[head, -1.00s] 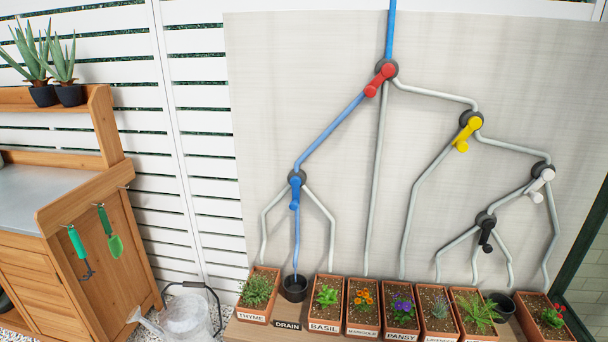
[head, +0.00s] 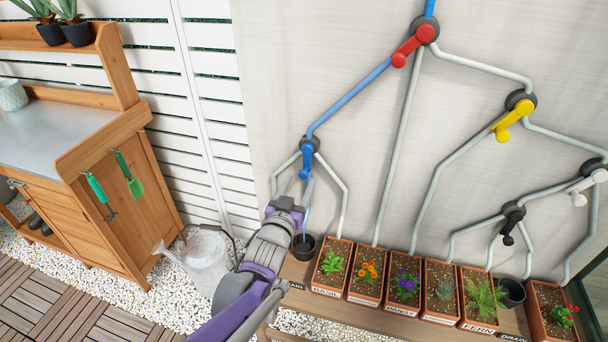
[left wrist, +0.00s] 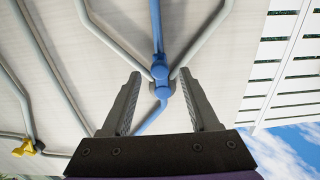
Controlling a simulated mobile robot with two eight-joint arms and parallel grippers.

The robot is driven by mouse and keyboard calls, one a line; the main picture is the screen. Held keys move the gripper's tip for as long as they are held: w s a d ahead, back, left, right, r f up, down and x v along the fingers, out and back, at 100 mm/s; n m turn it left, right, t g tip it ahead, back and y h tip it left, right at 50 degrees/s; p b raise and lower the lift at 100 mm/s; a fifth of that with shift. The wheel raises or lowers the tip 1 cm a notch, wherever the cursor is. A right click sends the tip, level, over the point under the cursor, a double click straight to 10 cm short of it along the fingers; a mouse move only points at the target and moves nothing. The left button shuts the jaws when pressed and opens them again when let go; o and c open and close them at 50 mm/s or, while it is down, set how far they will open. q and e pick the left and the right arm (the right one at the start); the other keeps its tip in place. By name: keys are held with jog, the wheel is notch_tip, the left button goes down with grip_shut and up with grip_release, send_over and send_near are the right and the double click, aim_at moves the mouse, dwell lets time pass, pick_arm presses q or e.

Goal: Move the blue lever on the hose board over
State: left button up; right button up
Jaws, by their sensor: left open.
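The blue lever (head: 306,161) hangs straight down from its dark round valve on the hose board (head: 290,60). Blue hose runs into this valve from upper right and on below it, between two grey branches. My left gripper (head: 297,184) is open just in front of and below the lever in the head view. In the left wrist view the blue lever (left wrist: 162,83) shows between the two open fingers, near their tips; I cannot tell whether they touch it. My left gripper and arm hide the thyme pot. My right gripper is not in view.
Red (head: 413,48), yellow (head: 511,118), black (head: 510,226) and white (head: 588,186) levers sit to the right on the board. A shelf below bears planted pots and a black drain cup (head: 304,250). A watering can (head: 206,256) and potting bench (head: 115,180) stand at left.

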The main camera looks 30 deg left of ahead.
aim_at(303, 177)
pick_arm(q)
jog(key=shift+x, duration=2.1)
grip_shut()
